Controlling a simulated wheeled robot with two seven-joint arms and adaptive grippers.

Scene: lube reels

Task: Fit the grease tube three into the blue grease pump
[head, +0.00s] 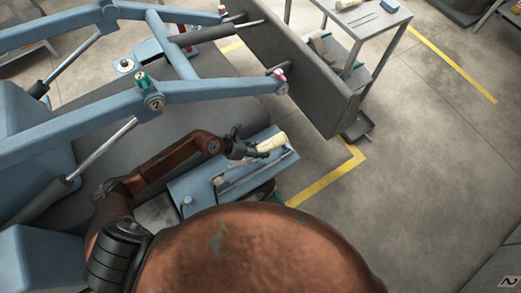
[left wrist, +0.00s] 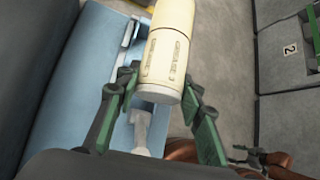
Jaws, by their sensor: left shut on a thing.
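A cream grease tube (head: 271,143) is held by my left gripper (head: 247,149) over the right part of a blue flat-topped body (head: 187,187). In the left wrist view the tube (left wrist: 168,45) reads "GREASE" and sits between the green-padded fingers of the left gripper (left wrist: 157,103). No number shows on it. A long grey fitting (head: 250,175) lies on the blue body, below the tube. I cannot tell whether this is the blue grease pump or whether the tube touches it. My right gripper (left wrist: 262,157) shows small and dark at the lower right of the left wrist view; its opening is unclear.
A blue loader arm (head: 110,115) spans the left side, with a dark grey bucket (head: 305,70) at its end. A grey cart (head: 375,25) stands at the upper right. The floor (head: 430,170) on the right is clear, with yellow lines.

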